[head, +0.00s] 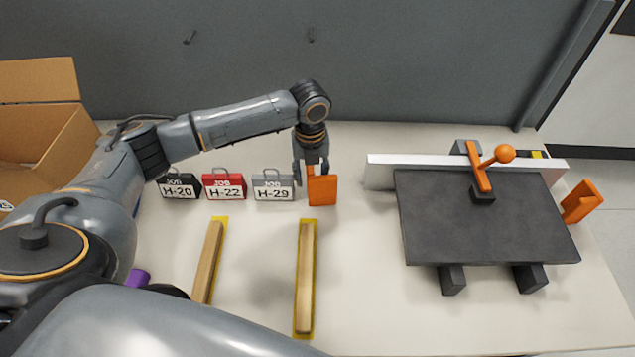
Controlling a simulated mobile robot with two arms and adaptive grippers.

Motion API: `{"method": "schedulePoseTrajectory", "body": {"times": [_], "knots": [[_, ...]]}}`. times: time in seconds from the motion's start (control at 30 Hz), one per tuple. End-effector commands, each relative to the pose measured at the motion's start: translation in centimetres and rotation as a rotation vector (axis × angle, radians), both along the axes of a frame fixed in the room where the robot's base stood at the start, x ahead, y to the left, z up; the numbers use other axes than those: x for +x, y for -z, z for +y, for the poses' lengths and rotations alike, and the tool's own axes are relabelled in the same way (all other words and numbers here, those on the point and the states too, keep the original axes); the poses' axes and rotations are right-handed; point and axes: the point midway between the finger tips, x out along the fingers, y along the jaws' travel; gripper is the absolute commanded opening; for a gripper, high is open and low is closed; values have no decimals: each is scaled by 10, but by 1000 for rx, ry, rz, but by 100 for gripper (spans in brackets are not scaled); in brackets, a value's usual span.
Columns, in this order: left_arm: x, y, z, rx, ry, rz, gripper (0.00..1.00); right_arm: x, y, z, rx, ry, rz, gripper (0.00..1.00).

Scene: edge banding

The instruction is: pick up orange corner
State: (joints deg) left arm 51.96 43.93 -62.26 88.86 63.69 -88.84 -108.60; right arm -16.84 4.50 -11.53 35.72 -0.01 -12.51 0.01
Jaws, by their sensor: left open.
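An orange corner (322,190) stands on the table, just right of the grey H-29 case. My left gripper (311,167) points down at its top edge, with its fingers at the upper part of the piece. The gripper is open; whether the fingers touch the corner cannot be told. A second orange corner (580,202) is at the right end of the dark board. My right gripper is not in view.
Black H-20 (180,187), red H-22 (224,187) and grey H-29 (272,187) cases stand in a row. Two wooden strips (207,262) (305,277) lie in front. A dark board (485,225) with an orange-handled clamp (480,170) is right. A cardboard box (55,150) is left.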

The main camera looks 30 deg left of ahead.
Motion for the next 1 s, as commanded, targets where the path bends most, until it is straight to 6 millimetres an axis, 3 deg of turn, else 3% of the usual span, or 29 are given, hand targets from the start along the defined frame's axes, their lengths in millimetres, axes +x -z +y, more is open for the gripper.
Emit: {"method": "schedulePoseTrajectory", "body": {"times": [0.03,0.2,0.43,0.47,0.67,1.0], "knots": [[-4,5,1,2,-1,5,43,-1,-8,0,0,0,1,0],[-3,25,0,1,-1,2,43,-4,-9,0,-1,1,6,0],[-2,27,0,1,1,-1,43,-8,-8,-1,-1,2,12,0],[-2,27,0,1,1,-1,41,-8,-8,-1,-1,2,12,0],[-2,27,0,1,0,-1,1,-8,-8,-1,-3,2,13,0],[-2,26,0,1,0,-1,0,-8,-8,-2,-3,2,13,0]]}}
